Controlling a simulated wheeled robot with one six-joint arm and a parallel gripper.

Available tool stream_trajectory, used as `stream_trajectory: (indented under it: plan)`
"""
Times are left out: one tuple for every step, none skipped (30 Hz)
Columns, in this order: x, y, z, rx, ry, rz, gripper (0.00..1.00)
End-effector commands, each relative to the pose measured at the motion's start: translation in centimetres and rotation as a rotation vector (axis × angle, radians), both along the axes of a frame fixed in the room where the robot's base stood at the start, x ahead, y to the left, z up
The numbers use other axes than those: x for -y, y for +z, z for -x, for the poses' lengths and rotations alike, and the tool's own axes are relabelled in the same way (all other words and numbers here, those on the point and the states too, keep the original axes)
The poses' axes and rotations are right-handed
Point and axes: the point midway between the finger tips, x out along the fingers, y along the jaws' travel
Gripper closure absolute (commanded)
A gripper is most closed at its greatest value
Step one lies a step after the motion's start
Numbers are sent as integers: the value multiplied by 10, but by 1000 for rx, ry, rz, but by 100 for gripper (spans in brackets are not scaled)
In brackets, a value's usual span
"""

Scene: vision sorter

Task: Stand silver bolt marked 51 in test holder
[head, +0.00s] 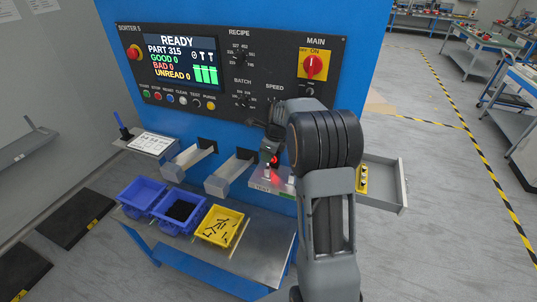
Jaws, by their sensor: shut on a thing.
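My gripper (270,165) hangs over the small grey test shelf (262,187) on the front of the blue machine, left of my arm's big dark joint. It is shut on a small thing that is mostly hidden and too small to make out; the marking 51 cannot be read. A red light glows by the gripper. The test holder itself cannot be told apart under the gripper, nor whether the held thing touches it.
Two blue bins (143,193) and a yellow bin (219,225) with several dark bolts stand on the metal table (262,255). Two grey chutes stick out above. An open grey drawer (388,187) with a yellow block (362,179) juts out right of my arm. The screen (180,60) reads READY.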

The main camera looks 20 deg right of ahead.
Motion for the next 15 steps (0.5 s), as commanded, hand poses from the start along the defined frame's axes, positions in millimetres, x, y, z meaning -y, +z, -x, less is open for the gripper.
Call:
stream_trajectory:
  plan:
    - [0, 0, 0, 0, 0, 0, 97]
    - [0, 0, 0, 0, 0, 0, 97]
    - [0, 0, 0, 0, 0, 0, 97]
    - [0, -1, 0, 0, 0, 0, 97]
    - [0, -1, 0, 0, 0, 0, 97]
    - [0, -2, 0, 0, 0, 0, 97]
    - [0, -2, 0, 0, 0, 0, 97]
    - [0, -3, 0, 0, 0, 0, 97]
    - [0, -4, 0, 0, 0, 0, 97]
    - [0, -4, 0, 0, 0, 0, 97]
    - [0, -5, 0, 0, 0, 0, 97]
    - [0, -6, 0, 0, 0, 0, 97]
    - [0, -7, 0, 0, 0, 0, 97]
    - [0, -8, 0, 0, 0, 0, 97]
    - [0, -9, 0, 0, 0, 0, 97]
